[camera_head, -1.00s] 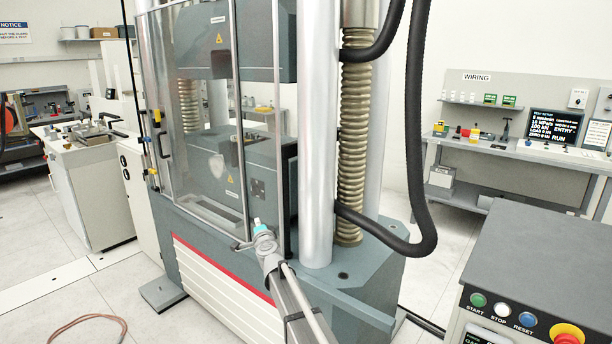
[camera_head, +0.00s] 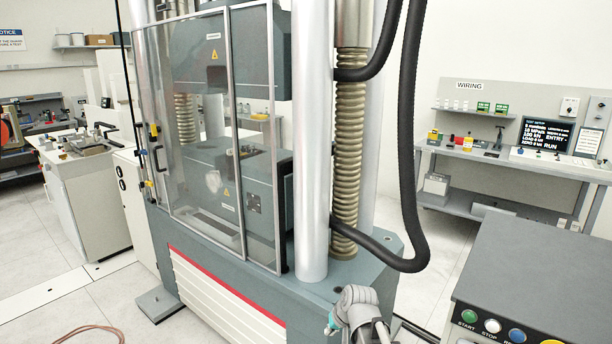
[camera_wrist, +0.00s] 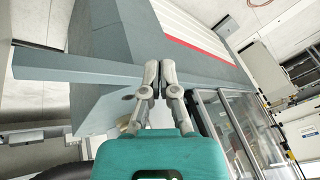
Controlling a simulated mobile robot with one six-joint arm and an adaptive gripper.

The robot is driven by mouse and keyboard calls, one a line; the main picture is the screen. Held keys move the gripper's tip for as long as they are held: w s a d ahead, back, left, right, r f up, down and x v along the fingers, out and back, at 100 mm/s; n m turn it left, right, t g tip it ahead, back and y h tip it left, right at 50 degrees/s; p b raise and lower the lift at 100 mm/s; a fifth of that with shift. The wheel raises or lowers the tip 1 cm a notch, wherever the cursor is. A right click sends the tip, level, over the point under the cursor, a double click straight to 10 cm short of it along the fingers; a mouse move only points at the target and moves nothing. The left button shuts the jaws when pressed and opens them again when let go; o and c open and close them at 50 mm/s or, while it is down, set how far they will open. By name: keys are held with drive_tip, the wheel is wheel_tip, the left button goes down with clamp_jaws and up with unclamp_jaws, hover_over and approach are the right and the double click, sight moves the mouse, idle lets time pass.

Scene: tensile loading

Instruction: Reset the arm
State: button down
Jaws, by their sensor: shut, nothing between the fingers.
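My arm's end shows at the bottom of the head view, in front of the testing machine's base, where the fingers are too small to make out. In the wrist view my gripper (camera_wrist: 160,92) is shut with nothing between its fingertips. The tensile testing machine (camera_head: 230,268) fills the middle of the head view. Its clear guard door (camera_head: 205,120) stands in front of the grey crossheads. My gripper is apart from the door, to the right of it. The machine's base (camera_wrist: 110,35) also shows behind the fingers in the wrist view, tilted.
A control console (camera_head: 545,262) with several coloured buttons stands at the right. A black hose (camera_head: 411,150) loops down beside the machine's column (camera_head: 312,150). A wiring bench (camera_head: 500,160) is at the back right. A white cabinet (camera_head: 88,205) stands at the left.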

drive_tip(key=s+d+g+h+p, duration=0.1)
drive_tip(key=s+d+g+h, duration=0.2)
drive_tip(key=s+d, duration=0.7)
drive_tip(key=shift+s+f+g+h, duration=0.3)
drive_tip(key=shift+s+g, duration=0.1)
drive_tip(key=shift+s, duration=0.5)
